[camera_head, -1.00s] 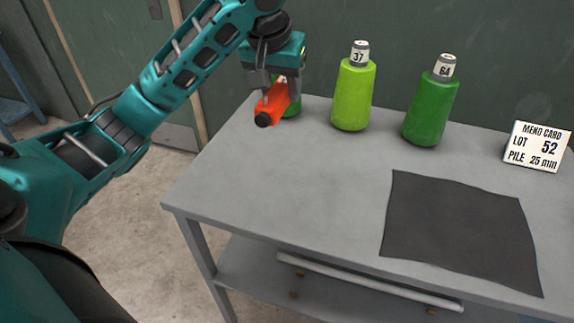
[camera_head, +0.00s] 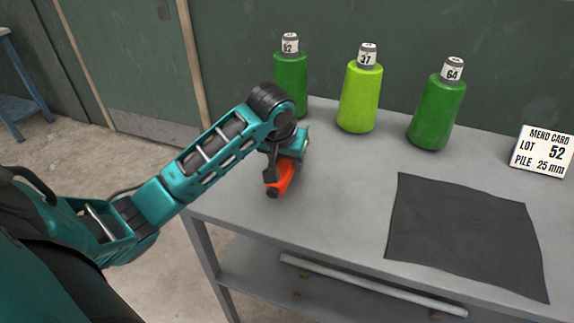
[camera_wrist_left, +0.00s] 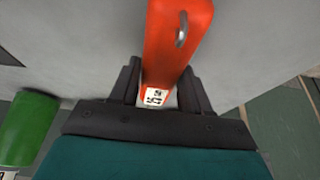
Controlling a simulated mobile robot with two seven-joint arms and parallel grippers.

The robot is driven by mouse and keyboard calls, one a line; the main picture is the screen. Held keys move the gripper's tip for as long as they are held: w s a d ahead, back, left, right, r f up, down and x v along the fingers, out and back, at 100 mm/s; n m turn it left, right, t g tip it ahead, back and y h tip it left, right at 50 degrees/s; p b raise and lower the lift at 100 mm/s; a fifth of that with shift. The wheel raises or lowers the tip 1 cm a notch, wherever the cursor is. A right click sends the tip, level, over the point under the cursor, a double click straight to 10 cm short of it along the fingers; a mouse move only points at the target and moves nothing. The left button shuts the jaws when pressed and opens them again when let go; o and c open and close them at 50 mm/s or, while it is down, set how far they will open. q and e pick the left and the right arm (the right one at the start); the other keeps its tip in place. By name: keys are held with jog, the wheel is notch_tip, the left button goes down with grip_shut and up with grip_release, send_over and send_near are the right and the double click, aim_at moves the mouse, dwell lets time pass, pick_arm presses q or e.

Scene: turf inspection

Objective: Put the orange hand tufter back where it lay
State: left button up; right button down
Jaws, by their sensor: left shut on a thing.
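The orange hand tufter (camera_head: 281,179) is in my left gripper (camera_head: 277,168), low over or on the left part of the grey table (camera_head: 330,185); I cannot tell whether it touches the top. Its dark end points toward the front edge. In the left wrist view the tufter (camera_wrist_left: 176,40) stands between the two dark fingers of the left gripper (camera_wrist_left: 157,88), which are shut on it. A metal loop and a white label show on its orange body. My right gripper is not in view.
Green cone 52 (camera_head: 291,82), lime cone 37 (camera_head: 360,98) and green cone 64 (camera_head: 437,112) stand along the back. A dark cloth square (camera_head: 465,235) lies at the right front. A mend card (camera_head: 541,152) stands at the back right. The table's middle is clear.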

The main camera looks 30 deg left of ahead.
pick_arm(q)
notch_tip(320, 180, down, 2)
jog(key=o, duration=1.3)
jog(key=shift+c, duration=0.2)
jog(key=v, duration=1.2)
